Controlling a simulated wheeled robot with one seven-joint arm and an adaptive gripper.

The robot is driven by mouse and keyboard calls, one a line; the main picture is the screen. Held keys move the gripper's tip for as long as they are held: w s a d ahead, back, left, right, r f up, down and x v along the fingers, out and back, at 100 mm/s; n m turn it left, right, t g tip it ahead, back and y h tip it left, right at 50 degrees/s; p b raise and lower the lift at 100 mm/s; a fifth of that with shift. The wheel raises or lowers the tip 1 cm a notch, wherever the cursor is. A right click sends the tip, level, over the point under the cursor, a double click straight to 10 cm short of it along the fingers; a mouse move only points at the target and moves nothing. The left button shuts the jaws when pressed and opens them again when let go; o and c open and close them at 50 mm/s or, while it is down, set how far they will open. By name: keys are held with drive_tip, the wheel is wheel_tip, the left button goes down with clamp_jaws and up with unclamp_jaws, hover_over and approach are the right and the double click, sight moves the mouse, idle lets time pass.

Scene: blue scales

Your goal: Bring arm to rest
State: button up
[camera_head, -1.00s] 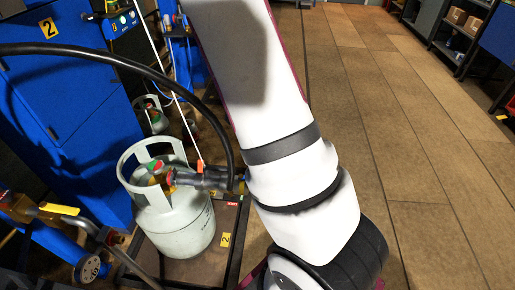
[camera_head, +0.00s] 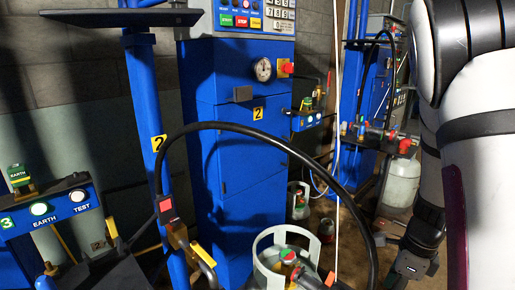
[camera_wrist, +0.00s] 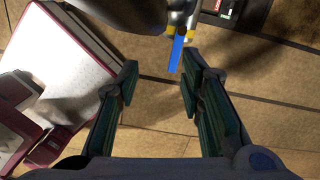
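My arm (camera_head: 480,110) runs down the right side of the head view, its white link at the edge and a black joint above. The dark wrist end (camera_head: 415,262) hangs low at the lower right, with its fingers not clearly visible there. In the wrist view my gripper (camera_wrist: 158,70) is open, its two dark green-padded fingers well apart. Nothing is held between them, and floor shows in the gap. A grey cylinder (camera_head: 262,275) stands at the bottom centre of the head view, apart from the wrist, with a black hose (camera_head: 300,152) arching over it.
A blue scale cabinet (camera_head: 235,170) stands at centre with a gauge (camera_head: 263,69) and buttons. A blue post (camera_head: 147,110) and an earth/test box (camera_head: 50,212) are at left. Another cylinder (camera_head: 402,182) stands behind, near my arm. Brown floor (camera_wrist: 150,145) lies below the gripper.

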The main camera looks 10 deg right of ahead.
drive_tip(key=s+a+r+n+y, duration=0.1)
drive_tip(key=s+a+r+n, duration=0.2)
drive_tip(key=a+r+n, duration=0.4)
drive_tip(key=s+a+r+n+y, duration=0.2)
drive_tip(key=s+a+r+n, duration=0.2)
drive_tip(key=a+r+n, duration=0.35)
drive_tip(key=s+a+r+n+h, duration=0.1)
drive_tip(key=s+r+n+h, duration=0.15)
drive_tip(key=s+n, duration=0.45)
drive_tip(key=s+a+r+n+h, duration=0.1)
drive_tip(key=s+r+n+h, duration=0.15)
drive_tip(key=s+n, duration=0.4)
wheel_tip(320, 180, up, 24)
drive_tip(key=s+m+t+y+p, duration=0.1)
drive_tip(key=t+p, duration=0.2)
drive_tip(key=p, duration=1.8)
drive_tip(key=shift+s+f+m+t, duration=0.2)
drive_tip(key=shift+m+t, duration=0.1)
drive_tip(key=shift+t, duration=0.1)
drive_tip(key=shift+w+a, duration=0.1)
